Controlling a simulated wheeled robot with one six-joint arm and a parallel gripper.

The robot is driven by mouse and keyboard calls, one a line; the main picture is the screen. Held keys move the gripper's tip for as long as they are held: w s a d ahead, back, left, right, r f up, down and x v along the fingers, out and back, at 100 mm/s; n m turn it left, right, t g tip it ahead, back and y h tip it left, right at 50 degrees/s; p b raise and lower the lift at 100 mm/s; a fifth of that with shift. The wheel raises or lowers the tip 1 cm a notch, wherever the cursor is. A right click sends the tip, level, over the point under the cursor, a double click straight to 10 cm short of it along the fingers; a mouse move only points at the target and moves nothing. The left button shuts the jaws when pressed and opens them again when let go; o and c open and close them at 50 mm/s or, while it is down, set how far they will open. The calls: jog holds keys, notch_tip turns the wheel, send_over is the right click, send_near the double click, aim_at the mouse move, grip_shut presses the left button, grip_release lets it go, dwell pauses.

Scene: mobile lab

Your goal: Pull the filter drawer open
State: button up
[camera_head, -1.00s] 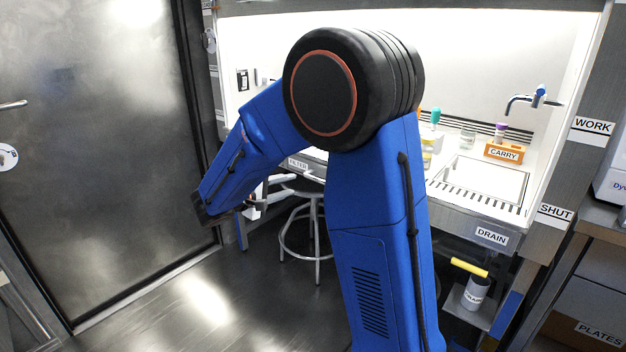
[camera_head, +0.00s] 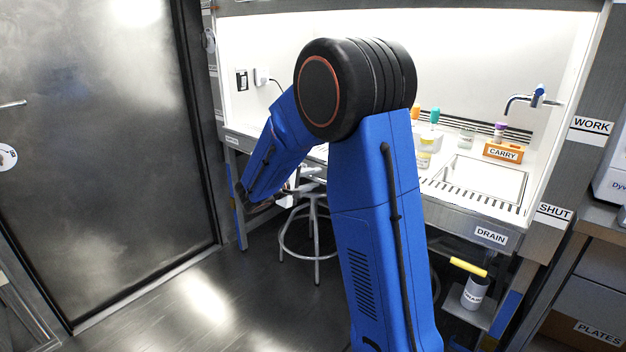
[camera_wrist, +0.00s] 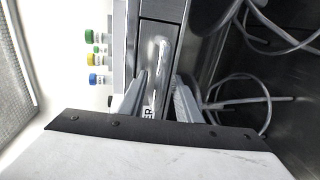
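The filter drawer (camera_wrist: 178,12) shows in the wrist view as a grey metal front with a pale bar handle (camera_wrist: 161,58). A white label (camera_wrist: 149,113) on it is mostly hidden, with only "ER" readable. My gripper (camera_wrist: 158,92) is open, with one finger on each side of the handle. I cannot tell whether either finger touches it. The drawer front looks flush with the bench edge. In the head view my arm hides the drawer, and little of my gripper shows under the bench edge.
A round stool (camera_head: 313,222) stands under the bench, close to my gripper. Several capped vials (camera_wrist: 94,59) stand on the worktop beside the drawer. An orange CARRY rack (camera_head: 503,151) and a sink (camera_head: 484,178) are farther right.

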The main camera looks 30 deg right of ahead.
grip_shut()
jog(key=f+v, duration=0.2)
jog(key=v, duration=0.7)
jog(key=f+v, duration=0.2)
jog(key=v, duration=0.7)
jog(key=shift+s+a, duration=0.2)
jog(key=shift+a, duration=0.5)
grip_release()
jog(key=shift+r, duration=0.1)
